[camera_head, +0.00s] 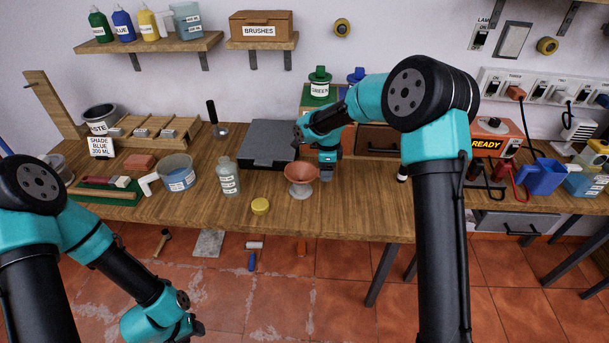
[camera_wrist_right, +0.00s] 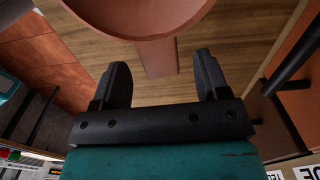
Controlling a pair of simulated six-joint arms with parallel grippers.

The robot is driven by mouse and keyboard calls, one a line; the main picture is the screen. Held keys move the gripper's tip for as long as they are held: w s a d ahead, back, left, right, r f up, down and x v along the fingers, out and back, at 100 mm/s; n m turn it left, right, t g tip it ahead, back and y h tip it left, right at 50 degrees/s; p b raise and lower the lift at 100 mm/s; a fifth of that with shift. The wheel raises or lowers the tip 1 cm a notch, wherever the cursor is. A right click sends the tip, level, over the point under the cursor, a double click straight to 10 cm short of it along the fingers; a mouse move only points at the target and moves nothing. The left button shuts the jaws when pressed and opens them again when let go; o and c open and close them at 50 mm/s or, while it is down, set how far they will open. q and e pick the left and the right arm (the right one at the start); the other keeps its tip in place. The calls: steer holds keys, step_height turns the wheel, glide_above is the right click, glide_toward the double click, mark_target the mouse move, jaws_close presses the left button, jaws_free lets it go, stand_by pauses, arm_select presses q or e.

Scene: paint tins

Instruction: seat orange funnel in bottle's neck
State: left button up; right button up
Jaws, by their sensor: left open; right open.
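The fingers are open, with a visible gap on each side of the tab. The clear bottle (camera_head: 228,178) stands upright to the left of the funnel, with a label on its front and no funnel in its neck. My left gripper (camera_head: 194,326) is open, low at the lower left, away from the bench top.
A yellow lid (camera_head: 260,206) lies between bottle and funnel near the front edge. A dark case (camera_head: 266,144) lies behind them. A clear tub of blue liquid (camera_head: 177,175) stands left of the bottle. The bench front right of the funnel is clear.

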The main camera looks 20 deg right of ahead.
steer(key=shift+f, duration=1.3)
steer(key=shift+c, duration=0.4)
steer(key=c, duration=0.9)
steer(key=shift+r, duration=0.15)
steer(key=shift+c, duration=0.2)
step_height(320, 180, up, 18)
